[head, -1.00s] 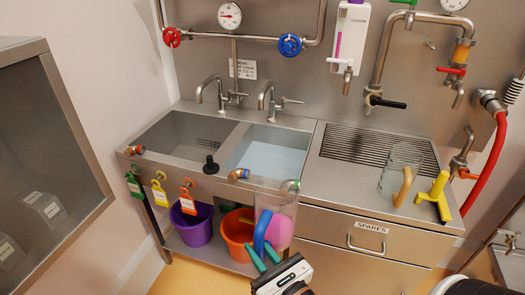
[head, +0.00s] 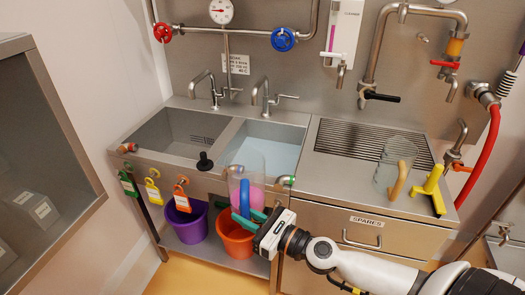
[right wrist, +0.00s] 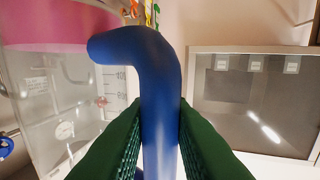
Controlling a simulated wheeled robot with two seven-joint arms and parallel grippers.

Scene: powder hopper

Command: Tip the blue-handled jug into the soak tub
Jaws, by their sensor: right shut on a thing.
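The clear jug (head: 243,163) has a blue handle (head: 244,197) and pink contents (head: 252,199) low in it. My right gripper (head: 247,216) is shut on the blue handle, and its green fingers show on both sides of it in the right wrist view (right wrist: 158,135). The jug is upright in the head view, in front of the sink's front edge, its upper part overlapping the right basin in the picture. That right basin (head: 283,150) holds pale blue water and looks like the soak tub. My left gripper is not in view.
An empty left basin (head: 165,140) adjoins it. Taps (head: 262,98) stand behind the basins. A second clear jug with a tan handle (head: 397,178) and a yellow tool (head: 430,187) stand on the right drainer. Purple (head: 186,222) and orange (head: 234,238) buckets sit below.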

